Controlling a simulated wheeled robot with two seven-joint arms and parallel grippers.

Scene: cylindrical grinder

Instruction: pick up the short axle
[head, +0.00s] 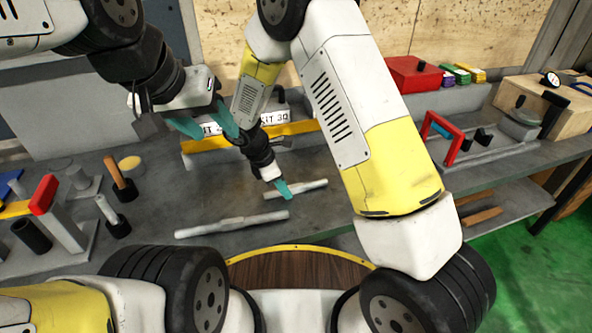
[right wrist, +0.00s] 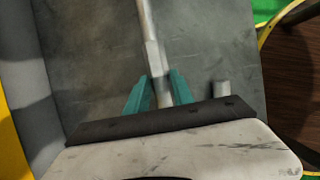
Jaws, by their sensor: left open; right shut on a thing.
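The short axle (head: 305,187) is a pale grey stepped rod on the grey bench, in the middle of the head view. My right gripper (head: 282,189) is shut on it, near its left part. In the right wrist view the axle (right wrist: 152,55) runs between the teal fingers of my right gripper (right wrist: 158,92) and on past them; its other end is hidden by the gripper body. I cannot tell whether it is clear of the bench. A longer grey axle (head: 232,224) lies nearer to me. My left gripper (head: 207,123) is open and empty, raised above the bench at the left.
A yellow-edged kit holder with white labels (head: 290,115) stands behind the axle. Upright tools, including a wooden-handled one (head: 116,172), stand at the left. A red box (head: 415,74) and red frame (head: 446,136) are at the right. A round wooden seat (head: 300,270) is near my base.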

